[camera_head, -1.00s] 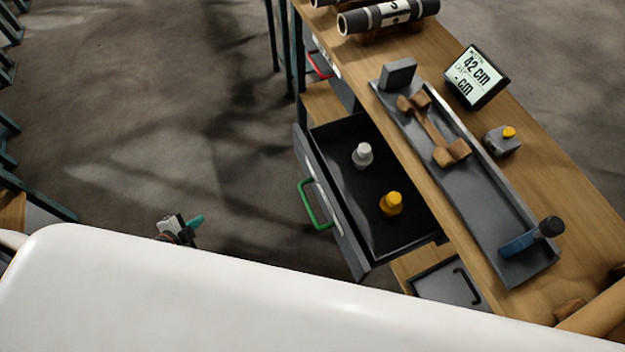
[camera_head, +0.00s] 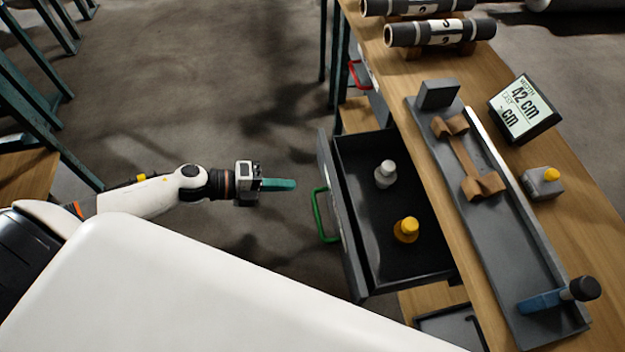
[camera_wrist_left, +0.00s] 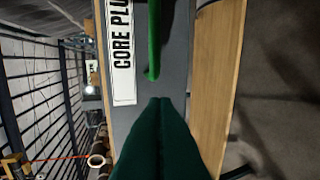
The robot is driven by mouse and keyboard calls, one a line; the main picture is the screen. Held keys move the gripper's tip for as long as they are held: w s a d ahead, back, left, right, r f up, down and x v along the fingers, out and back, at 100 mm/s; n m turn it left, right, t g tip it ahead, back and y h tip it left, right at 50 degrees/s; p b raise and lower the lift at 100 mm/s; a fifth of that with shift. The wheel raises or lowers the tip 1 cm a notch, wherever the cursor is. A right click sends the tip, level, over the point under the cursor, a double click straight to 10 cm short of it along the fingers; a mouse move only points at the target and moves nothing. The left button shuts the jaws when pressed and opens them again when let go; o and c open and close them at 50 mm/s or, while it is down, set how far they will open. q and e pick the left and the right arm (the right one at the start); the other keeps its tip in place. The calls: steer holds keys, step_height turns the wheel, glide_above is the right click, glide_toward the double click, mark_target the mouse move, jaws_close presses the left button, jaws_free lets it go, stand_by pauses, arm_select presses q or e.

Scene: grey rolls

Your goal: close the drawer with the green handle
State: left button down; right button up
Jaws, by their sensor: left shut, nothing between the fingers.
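The drawer (camera_head: 357,262) stands pulled out from the wooden bench, its dark inside showing. In the left wrist view the shut fingers (camera_wrist_left: 160,100) point at the grey front beside a "CORE PLU…" label (camera_wrist_left: 121,50), near the end of the green handle (camera_wrist_left: 154,45). My right gripper is not in view.
The bench top (camera_head: 590,205) carries a grey tray (camera_head: 490,235) with a brown wooden piece, a display (camera_head: 525,108) and rolls (camera_head: 440,32). A red handle (camera_head: 354,76) is on another drawer farther back. Floor left of the drawer is clear.

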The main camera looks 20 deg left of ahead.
mark_target(341, 174)
arm_select(q)
steer(key=x, duration=0.4)
steer(key=r+p+x, duration=0.1)
steer(key=x, duration=0.1)
steer(key=shift+w+d+f, duration=0.1)
steer(key=shift+w+d, duration=0.25)
steer(key=shift+d, duration=0.05)
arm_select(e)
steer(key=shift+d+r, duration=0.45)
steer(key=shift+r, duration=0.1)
